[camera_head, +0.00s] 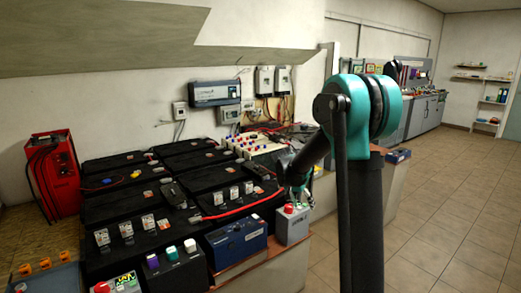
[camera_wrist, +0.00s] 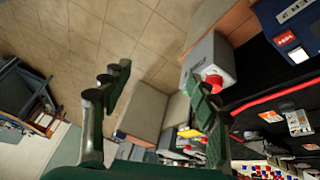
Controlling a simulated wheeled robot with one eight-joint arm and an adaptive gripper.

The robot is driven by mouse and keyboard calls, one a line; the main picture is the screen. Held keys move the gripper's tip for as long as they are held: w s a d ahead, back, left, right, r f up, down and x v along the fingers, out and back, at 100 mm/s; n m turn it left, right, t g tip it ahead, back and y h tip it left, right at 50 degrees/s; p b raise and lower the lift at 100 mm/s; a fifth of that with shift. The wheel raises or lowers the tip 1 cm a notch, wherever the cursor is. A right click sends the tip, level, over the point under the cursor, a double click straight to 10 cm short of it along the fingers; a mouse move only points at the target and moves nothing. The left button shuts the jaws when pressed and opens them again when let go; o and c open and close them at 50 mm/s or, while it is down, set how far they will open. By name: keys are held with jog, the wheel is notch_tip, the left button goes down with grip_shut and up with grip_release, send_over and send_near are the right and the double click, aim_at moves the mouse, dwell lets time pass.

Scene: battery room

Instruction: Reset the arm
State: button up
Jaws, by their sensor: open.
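My arm, teal and black, stands in the right middle of the head view, with its elbow raised and its forearm angled down to the left. My gripper (camera_head: 296,186) is partly hidden there, just above a grey box with a red button (camera_head: 291,227). In the wrist view my gripper (camera_wrist: 162,88) has its two fingers wide apart with nothing between them. The grey box (camera_wrist: 203,52) shows beside the right finger in that view. I cannot tell whether the finger touches it.
Black batteries (camera_head: 130,205) with red cables cover the bench at left. A blue battery (camera_head: 238,243) sits at its front edge. A red charger (camera_head: 53,175) stands at far left. Wall units (camera_head: 215,93) hang behind. Tiled floor (camera_head: 450,215) is open at right.

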jog(key=s+d+f+n+y, duration=0.1)
jog(key=s+f+n+y, duration=0.1)
jog(key=s, duration=1.4)
jog(key=s+f+n+t+y, duration=0.1)
jog(key=s+f+n+y, duration=0.1)
jog(key=s, duration=1.4)
jog(key=f+n, duration=0.1)
jog(key=n, duration=0.1)
jog(key=shift+d+n, duration=0.35)
jog(key=shift+n, duration=0.05)
